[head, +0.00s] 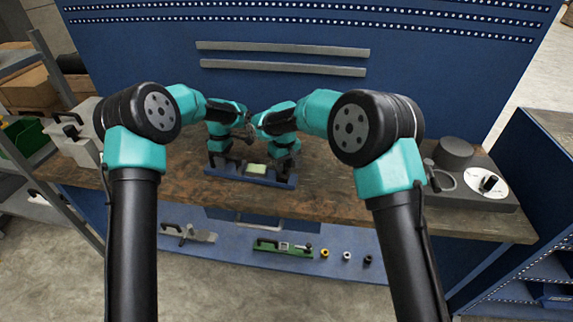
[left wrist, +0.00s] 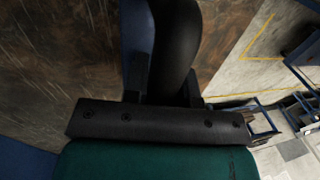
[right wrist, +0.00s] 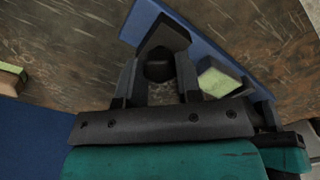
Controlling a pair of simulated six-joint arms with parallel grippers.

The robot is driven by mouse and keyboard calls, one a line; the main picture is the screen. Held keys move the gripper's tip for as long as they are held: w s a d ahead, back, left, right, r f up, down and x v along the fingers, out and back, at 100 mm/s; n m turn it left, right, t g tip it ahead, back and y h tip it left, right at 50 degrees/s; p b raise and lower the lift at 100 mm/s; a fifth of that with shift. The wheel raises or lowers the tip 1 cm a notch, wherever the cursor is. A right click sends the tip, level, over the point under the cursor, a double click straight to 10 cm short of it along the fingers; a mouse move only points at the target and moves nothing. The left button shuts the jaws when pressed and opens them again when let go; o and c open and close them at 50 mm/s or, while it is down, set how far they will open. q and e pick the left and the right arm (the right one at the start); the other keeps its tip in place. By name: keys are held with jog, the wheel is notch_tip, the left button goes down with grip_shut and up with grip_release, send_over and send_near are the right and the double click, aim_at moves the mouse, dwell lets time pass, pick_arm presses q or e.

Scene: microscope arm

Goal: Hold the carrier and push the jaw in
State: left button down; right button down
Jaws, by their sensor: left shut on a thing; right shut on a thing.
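The carrier is a long blue base (head: 244,178) on the wooden bench, with a pale green block (head: 256,168) on its middle. My left gripper (head: 216,158) is at its left end. In the left wrist view it is shut on a black curved handle (left wrist: 175,40) standing beside the blue strip. My right gripper (head: 284,160) is at the right end. In the right wrist view it is shut around a dark angular piece, apparently the jaw (right wrist: 163,38), with a round dark end between the fingers. The pale green block (right wrist: 220,80) is right of the fingers there. Gripper tips are partly hidden in the head view.
A dark unit with a white dial (head: 487,186) stands at the bench's right. Grey boxes (head: 72,140) stand at the left. A lower shelf holds a green fixture (head: 283,249) and small rings. The bench in front of the carrier is clear.

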jog(key=shift+w+a, duration=0.1)
jog(key=shift+a, duration=1.05)
jog(key=c, duration=0.8)
grip_release()
jog(key=shift+r, duration=0.1)
notch_tip(320, 180, up, 12)
jog(key=shift+f, duration=0.1)
